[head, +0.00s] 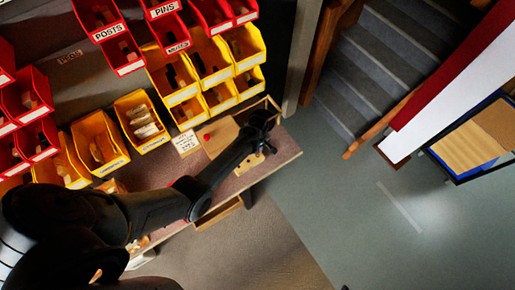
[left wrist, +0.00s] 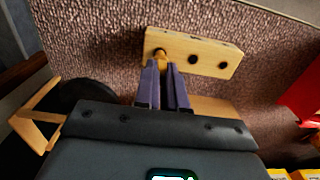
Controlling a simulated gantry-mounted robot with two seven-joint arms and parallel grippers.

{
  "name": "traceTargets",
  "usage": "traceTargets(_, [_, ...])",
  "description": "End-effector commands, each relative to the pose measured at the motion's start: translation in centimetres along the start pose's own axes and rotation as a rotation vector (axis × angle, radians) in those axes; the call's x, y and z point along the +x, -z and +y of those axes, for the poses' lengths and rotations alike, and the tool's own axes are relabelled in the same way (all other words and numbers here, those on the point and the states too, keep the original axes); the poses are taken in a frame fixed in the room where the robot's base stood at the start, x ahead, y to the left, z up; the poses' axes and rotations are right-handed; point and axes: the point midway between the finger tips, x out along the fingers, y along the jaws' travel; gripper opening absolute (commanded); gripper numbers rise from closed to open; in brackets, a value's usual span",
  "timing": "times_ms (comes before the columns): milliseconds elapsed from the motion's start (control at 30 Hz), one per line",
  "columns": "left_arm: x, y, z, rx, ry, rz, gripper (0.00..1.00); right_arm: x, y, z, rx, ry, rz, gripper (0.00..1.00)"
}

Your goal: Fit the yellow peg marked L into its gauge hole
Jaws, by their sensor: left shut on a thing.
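The gauge block (left wrist: 208,58), a pale wooden bar with several dark holes, lies on the brown speckled bench surface. In the head view part of the block (head: 250,163) shows beside my left gripper (head: 262,147). In the left wrist view my left gripper (left wrist: 164,72) is shut on the yellow peg (left wrist: 160,54). Only a small part of the peg shows between the fingertips, at the block's left end, in line with a dark hole there. I cannot tell how deep the peg sits or read its mark. My right gripper is not in view.
Yellow bins (head: 143,122) and red bins (head: 97,17) line the back of the bench (head: 283,150). A wooden board with a red knob (head: 207,136) stands behind my gripper. Open floor (head: 350,215) lies beyond the bench's right edge, with stairs (head: 385,60) behind.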

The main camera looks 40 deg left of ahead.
Motion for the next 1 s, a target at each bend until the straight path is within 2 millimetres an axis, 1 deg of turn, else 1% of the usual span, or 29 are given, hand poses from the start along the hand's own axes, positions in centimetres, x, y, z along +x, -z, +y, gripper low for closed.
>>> traceTargets(1000, [2.6,0.0,0.0,0.000,-0.001,0.000,0.00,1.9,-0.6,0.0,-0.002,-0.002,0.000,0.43])
